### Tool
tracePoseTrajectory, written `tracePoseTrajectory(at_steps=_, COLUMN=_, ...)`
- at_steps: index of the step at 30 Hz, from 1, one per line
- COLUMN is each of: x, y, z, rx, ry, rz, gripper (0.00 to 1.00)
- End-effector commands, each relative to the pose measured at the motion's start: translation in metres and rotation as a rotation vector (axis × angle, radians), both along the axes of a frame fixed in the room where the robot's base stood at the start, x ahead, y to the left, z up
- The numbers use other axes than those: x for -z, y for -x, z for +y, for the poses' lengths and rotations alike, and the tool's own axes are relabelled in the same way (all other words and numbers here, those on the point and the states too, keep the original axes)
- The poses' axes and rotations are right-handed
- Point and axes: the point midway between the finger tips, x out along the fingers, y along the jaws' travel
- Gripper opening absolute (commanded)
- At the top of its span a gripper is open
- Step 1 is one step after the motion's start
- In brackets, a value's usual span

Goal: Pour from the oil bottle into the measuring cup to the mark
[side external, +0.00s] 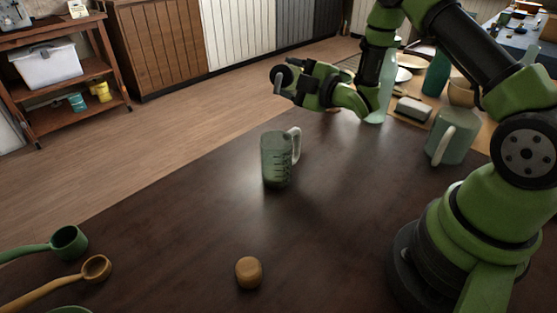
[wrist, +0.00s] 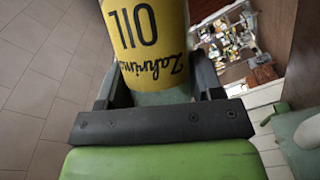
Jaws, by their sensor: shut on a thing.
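The measuring cup (side external: 276,160) is clear, greenish glass with dark marks and a handle on its right. It stands upright on the dark table, and its lower part looks darker green; the exact level is too small to read. My gripper (side external: 290,83) is above and behind the cup in the side view, apart from it. In the wrist view my gripper (wrist: 154,92) is shut on the oil bottle (wrist: 147,38), which has a yellow label with dark lettering and a pale green lower part. The bottle's neck and mouth are out of the wrist view, and its tilt is unclear.
A brown cap-like piece (side external: 249,272) stands at the table front. A green scoop (side external: 68,242) and a tan scoop (side external: 96,268) lie at left. A pale green mug (side external: 452,137) stands at right, near more tableware. The table around the cup is clear.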

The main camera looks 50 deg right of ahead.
Motion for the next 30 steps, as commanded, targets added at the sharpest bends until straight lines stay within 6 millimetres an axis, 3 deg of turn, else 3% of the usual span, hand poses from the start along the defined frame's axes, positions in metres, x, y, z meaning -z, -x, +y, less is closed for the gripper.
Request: tracePoseTrajectory(at_steps=30, x=0.0004, y=-0.0007, z=-0.0007, rx=-0.001, ry=0.054, rz=-0.034, gripper=0.13)
